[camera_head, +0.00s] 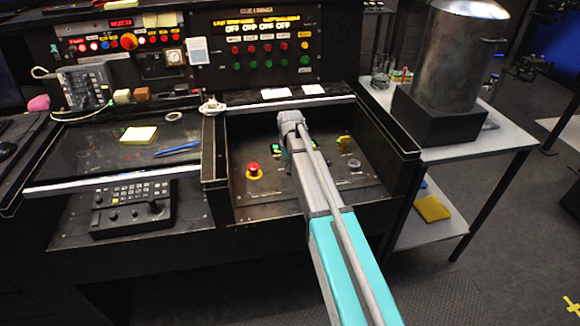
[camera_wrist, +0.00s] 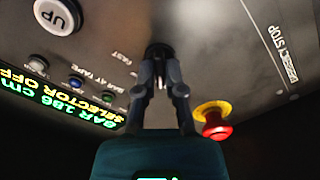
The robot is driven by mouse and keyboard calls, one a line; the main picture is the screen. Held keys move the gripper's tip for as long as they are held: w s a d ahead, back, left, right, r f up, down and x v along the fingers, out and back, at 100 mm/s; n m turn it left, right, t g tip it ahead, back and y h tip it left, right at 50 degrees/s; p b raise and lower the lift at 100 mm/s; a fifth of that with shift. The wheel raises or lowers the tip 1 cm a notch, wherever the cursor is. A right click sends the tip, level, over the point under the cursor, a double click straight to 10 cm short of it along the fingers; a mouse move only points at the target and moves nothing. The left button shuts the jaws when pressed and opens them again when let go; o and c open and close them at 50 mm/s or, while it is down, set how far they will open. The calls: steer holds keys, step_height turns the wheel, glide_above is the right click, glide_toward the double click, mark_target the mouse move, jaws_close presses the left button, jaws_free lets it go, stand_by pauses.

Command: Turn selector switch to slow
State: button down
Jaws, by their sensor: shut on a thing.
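The selector switch (camera_wrist: 159,50) shows in the wrist view as a small dark knob on the grey panel (camera_wrist: 220,45). My gripper (camera_wrist: 161,72) is shut on it, and its fingers hide most of the knob. The label "FAST" is printed to the knob's left; I cannot read a "slow" label. A display (camera_wrist: 62,98) at the lower left shows upside down "BAR 186 cm" and "SELECTOR OFF". In the head view my arm reaches over the lower control panel (camera_head: 270,205) and hides the switch and gripper.
A red stop button (camera_wrist: 216,128) on a yellow base stands close right of my gripper; it also shows in the head view (camera_head: 253,170). A white "UP" button (camera_wrist: 57,15) and small buttons lie to the left. A large metal pot (camera_head: 455,60) stands right.

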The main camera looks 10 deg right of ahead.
steer(key=shift+m, duration=0.5)
steer(key=m, duration=0.3)
steer(key=shift+m, duration=2.4)
steer(key=c, duration=0.7)
jaws_free()
steer(key=shift+c, duration=0.2)
